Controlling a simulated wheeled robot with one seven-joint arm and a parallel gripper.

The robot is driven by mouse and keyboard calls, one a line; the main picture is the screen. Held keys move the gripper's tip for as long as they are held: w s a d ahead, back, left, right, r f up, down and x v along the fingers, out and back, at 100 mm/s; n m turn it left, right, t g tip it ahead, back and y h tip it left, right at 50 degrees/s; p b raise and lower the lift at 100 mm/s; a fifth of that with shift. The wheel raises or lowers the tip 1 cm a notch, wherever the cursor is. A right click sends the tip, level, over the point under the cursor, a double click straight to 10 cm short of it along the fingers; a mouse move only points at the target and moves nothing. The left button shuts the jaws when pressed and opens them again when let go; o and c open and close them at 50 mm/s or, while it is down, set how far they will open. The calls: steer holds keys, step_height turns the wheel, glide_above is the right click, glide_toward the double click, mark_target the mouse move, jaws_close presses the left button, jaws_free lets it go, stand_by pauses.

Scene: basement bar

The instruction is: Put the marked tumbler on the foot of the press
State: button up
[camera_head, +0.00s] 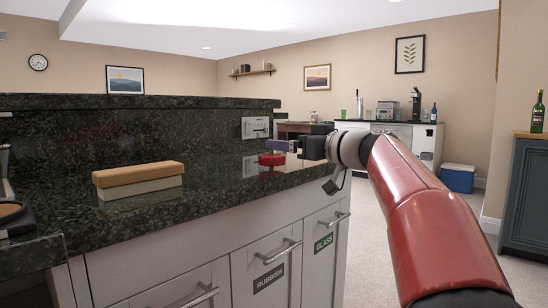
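No marked tumbler can be made out in this view, and I cannot identify a press or its foot for certain. My gripper (298,147) is at the end of my red arm, over the right end of the dark granite counter (225,179). It is seen small and from behind, so I cannot tell whether its fingers are open or shut. A small purple thing (276,145) shows just left of the fingers, and a round red thing (271,159) sits on the counter below it. Whether the gripper touches either is unclear.
A wooden-topped block (138,179) lies on the counter's left part. A partly cut-off device (8,205) stands at the left edge. The raised granite back (120,135) bounds the counter. The back counter (395,124) carries machines and bottles. A blue cooler (458,178) stands on the floor.

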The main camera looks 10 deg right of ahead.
steer(key=x, duration=0.3)
steer(key=p+x, duration=0.1)
steer(key=x, duration=0.2)
steer(key=shift+s+a+f, duration=0.1)
steer(key=shift+s+a, duration=0.05)
steer(key=shift+a, duration=0.15)
steer(key=c, duration=1.4)
steer(key=shift+r, duration=0.25)
steer(key=shift+r+p, duration=4.95)
steer(key=shift+r, duration=4.75)
